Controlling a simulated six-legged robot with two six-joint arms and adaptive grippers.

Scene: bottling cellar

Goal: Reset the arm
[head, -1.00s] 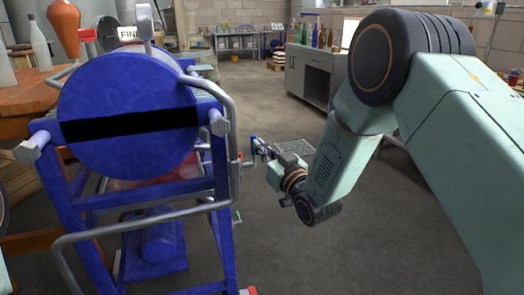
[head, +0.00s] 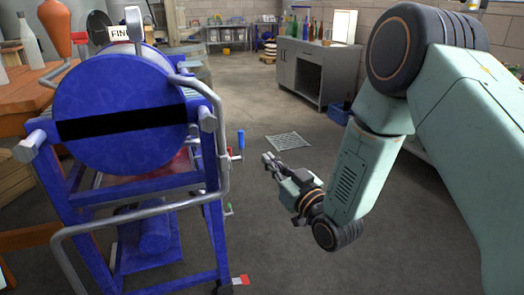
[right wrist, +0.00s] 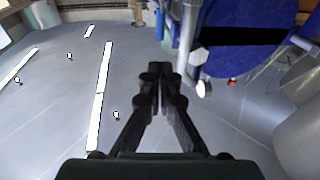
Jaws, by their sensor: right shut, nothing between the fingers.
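My right gripper (head: 270,161) hangs in the air to the right of the blue machine (head: 125,115), clear of it, with open floor beneath. The right wrist view shows the gripper (right wrist: 166,72) with its fingertips together and nothing between them. The blue machine also shows in the right wrist view (right wrist: 240,58), at the upper right, beyond the fingers. In the head view it has a round blue end with a black band, a blue frame and a bent grey rail. A blue-handled crank (head: 240,140) sticks out on its right side. My left gripper is not in view.
A grey cabinet (head: 300,72) with several bottles on top stands at the back right. A wooden table (head: 70,80) with bottles is at the left. A floor drain grate (head: 289,145) lies beyond the gripper. The floor between machine and cabinet is free.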

